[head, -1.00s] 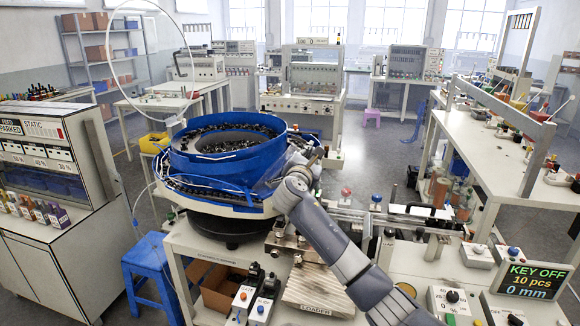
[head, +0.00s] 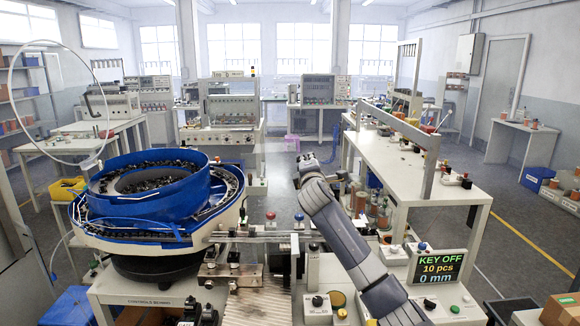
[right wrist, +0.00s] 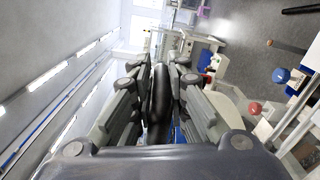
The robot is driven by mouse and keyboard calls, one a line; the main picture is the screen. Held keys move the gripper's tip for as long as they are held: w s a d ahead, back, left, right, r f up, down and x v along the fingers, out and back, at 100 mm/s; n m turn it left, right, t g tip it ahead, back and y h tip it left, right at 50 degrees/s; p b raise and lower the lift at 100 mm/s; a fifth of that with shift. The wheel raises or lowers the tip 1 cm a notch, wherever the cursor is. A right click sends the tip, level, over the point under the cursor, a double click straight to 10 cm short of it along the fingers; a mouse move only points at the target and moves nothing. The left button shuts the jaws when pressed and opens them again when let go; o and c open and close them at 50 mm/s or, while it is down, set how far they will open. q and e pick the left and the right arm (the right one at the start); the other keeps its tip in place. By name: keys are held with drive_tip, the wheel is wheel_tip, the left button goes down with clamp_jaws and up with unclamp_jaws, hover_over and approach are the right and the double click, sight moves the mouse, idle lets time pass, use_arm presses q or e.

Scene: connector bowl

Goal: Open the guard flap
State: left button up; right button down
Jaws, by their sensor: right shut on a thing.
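My right gripper (head: 309,163) is raised above the far side of the feeder table, right of the blue bowl (head: 150,205). In the right wrist view its fingers are closed on a dark rounded bar (right wrist: 159,105). In the head view my own wrist hides what is held. I cannot make out the guard flap clearly, nor tell whether the bar is part of it. My left gripper is not in view.
A red knob (head: 270,215) and a blue knob (head: 299,217) stand by the track right of the bowl. A display (head: 437,266) reads KEY OFF, 10 pcs, 0 mm. A long bench (head: 440,185) stands at the right. Open floor lies beyond the feeder table.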

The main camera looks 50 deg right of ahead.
drive_tip(key=shift+s+d+f+m, duration=0.4)
drive_tip(key=shift+s+d, duration=0.3)
drive_tip(key=shift+s, duration=0.15)
drive_tip(key=c, duration=1.6)
unclamp_jaws()
drive_tip(key=shift+o, duration=0.2)
drive_tip(key=shift+s+f, duration=0.1)
drive_tip(key=shift+f, duration=0.05)
drive_tip(key=shift+a+r, duration=0.1)
drive_tip(key=shift+r, duration=0.1)
drive_tip(key=v, duration=1.1)
drive_tip(key=shift+s+a, duration=0.2)
drive_tip(key=shift+a, duration=0.15)
drive_tip(key=shift+f, duration=0.1)
